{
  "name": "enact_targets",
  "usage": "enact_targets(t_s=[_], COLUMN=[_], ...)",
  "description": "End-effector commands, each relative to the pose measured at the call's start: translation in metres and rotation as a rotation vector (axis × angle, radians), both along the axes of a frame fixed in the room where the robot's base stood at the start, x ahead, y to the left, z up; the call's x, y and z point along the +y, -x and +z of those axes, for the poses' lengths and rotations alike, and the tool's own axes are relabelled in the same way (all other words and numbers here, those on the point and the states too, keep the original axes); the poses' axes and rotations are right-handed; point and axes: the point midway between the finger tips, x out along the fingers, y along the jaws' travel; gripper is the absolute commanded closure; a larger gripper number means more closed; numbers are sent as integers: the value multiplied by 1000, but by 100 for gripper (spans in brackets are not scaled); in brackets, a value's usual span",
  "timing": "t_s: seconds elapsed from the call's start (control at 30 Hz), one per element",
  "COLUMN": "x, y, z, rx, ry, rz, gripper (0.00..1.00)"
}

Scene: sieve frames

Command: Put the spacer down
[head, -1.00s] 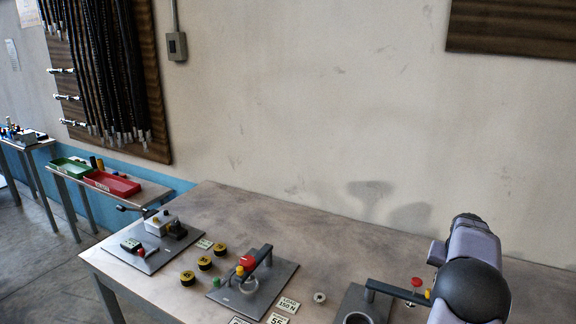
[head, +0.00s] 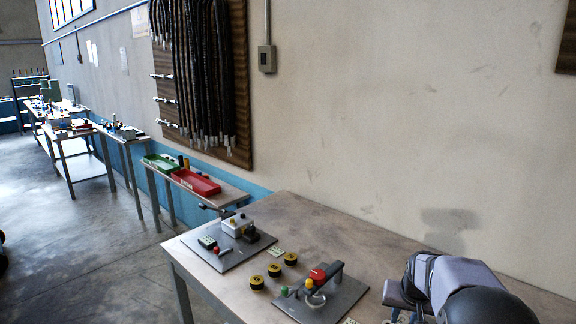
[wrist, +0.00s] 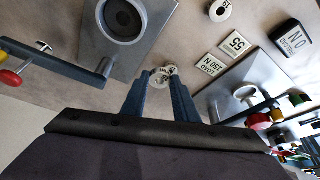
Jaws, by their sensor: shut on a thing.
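In the wrist view, my gripper (wrist: 160,82) points down over the bench with its two blue fingers converging. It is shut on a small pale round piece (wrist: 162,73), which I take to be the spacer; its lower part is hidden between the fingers. I cannot tell whether it touches the bench top (wrist: 190,45). In the head view only my arm shows clearly at the lower right, and the held piece cannot be made out.
A grey plate with a round ring (wrist: 125,18) lies left of my fingers. Right are label cards (wrist: 211,65), a white round piece (wrist: 220,10) and a second plate (wrist: 245,75) with a lever. Farther left are black-and-yellow discs (head: 274,270) and a red tray (head: 196,182).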

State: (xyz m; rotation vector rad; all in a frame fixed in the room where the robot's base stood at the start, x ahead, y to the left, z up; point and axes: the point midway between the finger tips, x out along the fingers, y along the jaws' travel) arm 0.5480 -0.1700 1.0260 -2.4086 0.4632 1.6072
Motion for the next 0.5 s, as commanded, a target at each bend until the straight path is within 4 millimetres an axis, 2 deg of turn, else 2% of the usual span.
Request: enact_targets(t_s=[0.03, 0.2, 0.3, 0.5], x=[27, 94, 124, 159], y=[6, 32, 49, 74], z=[-2, -15, -22, -30], rx=[1, 1, 1, 0], ry=[-1, 0, -1, 0], rz=[51, 191, 258, 349], gripper=[100, 100, 100, 100])
